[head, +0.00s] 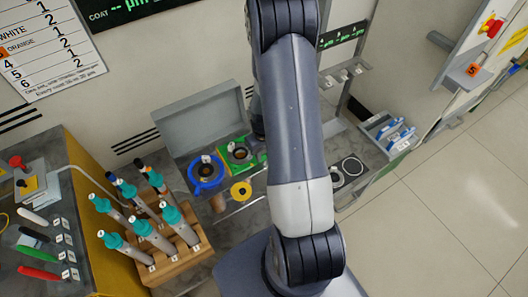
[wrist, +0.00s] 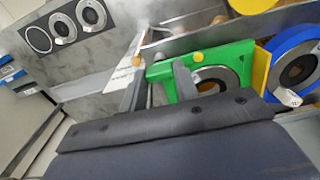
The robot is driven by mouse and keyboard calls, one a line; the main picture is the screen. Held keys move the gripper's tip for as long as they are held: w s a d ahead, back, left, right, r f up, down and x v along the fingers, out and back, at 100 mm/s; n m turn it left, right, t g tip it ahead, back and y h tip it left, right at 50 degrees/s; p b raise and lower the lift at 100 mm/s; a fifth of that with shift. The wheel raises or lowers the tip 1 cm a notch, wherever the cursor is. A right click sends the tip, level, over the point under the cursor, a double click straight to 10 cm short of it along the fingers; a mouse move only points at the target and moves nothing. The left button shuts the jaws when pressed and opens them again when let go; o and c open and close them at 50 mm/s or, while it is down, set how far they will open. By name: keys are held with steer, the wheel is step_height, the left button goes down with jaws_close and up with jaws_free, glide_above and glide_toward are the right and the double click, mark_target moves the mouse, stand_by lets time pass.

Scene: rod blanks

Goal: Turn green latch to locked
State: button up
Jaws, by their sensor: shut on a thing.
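A green fixture (wrist: 232,52) with a round metal opening shows in the wrist view. It also shows in the head view (head: 238,152), just left of my arm. My gripper (wrist: 158,78) is at the left end of this fixture, its two grey fingers on either side of a green part that I take to be the green latch (wrist: 160,73). My gripper is shut on it. The fingers and my arm hide much of the latch, so its angle cannot be read. In the head view my arm covers most of the gripper.
A blue ring fixture (head: 206,173) and a yellow disc (head: 241,191) sit close by the green fixture. A wooden rack (head: 172,250) of teal-capped rods stands at front left. Round metal seats (head: 350,168) lie right of my arm. Open floor lies at right.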

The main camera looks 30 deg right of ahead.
mark_target(264, 155)
steer(key=shift+m+b, duration=0.3)
steer(key=m+b, duration=0.3)
steer(key=m, duration=0.1)
steer(key=shift+f, duration=0.1)
steer(key=m+b, duration=0.2)
steer(key=m, duration=0.3)
steer(key=shift+m, duration=0.3)
stand_by(0.3)
steer(key=o, duration=1)
steer(key=shift+c, duration=0.2)
step_height(264, 155, up, 11)
steer(key=shift+f, duration=0.1)
